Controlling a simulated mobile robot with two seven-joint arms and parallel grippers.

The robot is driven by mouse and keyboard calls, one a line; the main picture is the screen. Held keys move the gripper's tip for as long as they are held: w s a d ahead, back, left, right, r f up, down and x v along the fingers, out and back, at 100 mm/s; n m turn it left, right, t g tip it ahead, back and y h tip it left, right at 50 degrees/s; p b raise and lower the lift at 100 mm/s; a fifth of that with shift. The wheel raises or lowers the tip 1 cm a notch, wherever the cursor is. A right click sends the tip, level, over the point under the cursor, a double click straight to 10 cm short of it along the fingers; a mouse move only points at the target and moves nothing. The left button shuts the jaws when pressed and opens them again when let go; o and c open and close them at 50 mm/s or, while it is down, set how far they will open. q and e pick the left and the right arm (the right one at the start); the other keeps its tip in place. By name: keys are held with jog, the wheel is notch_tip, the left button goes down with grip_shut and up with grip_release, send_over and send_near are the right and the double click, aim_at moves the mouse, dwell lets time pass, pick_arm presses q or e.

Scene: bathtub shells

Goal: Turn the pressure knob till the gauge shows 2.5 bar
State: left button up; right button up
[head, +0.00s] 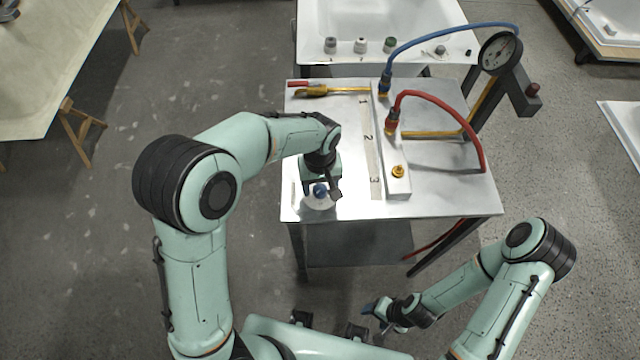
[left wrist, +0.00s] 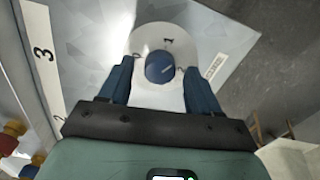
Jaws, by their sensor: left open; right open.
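The blue pressure knob (head: 320,190) stands on a round pale dial plate near the front left corner of the metal bench. In the left wrist view the knob (left wrist: 160,67) sits between the two fingers of my left gripper (left wrist: 158,70), with a visible gap on each side. In the head view my left gripper (head: 321,193) points down over the knob and is open. The dial plate (left wrist: 178,40) carries small marks; a "1" shows. The gauge (head: 499,52) is on a stand at the bench's right; its needle reading is too small to tell. My right gripper (head: 376,315) is open, empty, below the bench front.
A metal bench (head: 440,190) carries a pale manifold bar (head: 395,150) with a blue hose (head: 440,32), a red hose (head: 445,102) and a brass fitting (head: 398,171). A numbered strip (head: 368,150) lies left of the bar.

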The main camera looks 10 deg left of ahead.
pick_arm(q)
jog(key=shift+f, duration=0.15)
jog(key=c, duration=1)
jog(key=shift+c, duration=0.2)
